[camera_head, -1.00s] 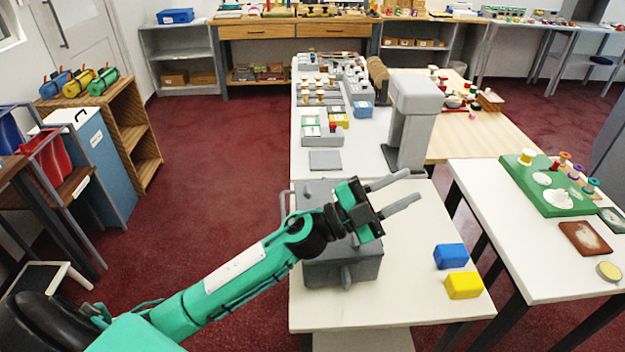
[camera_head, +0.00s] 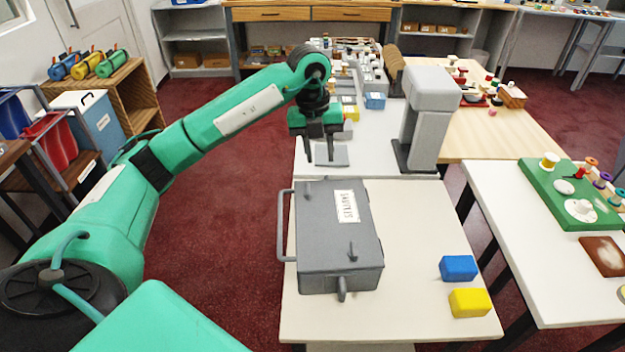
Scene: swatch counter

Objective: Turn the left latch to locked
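A grey case (camera_head: 318,225) with a white label (camera_head: 347,206) lies shut on the near white table. A bar handle (camera_head: 281,225) is on its left side. A small dark lever-like part (camera_head: 352,254) stands on the lid near the front, and a rounded grey knob (camera_head: 342,290) sticks out at the front edge. I cannot tell which part is the left latch, or its setting. My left gripper (camera_head: 319,155) points down beyond the case's far edge, apart from it. Its fingers are spread and empty. My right gripper is not in view.
A blue block (camera_head: 458,268) and a yellow block (camera_head: 469,302) lie right of the case. A tall grey stand (camera_head: 425,120) rises behind it at the right. A flat grey plate (camera_head: 333,158) lies under my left gripper. The table right of the case is mostly bare.

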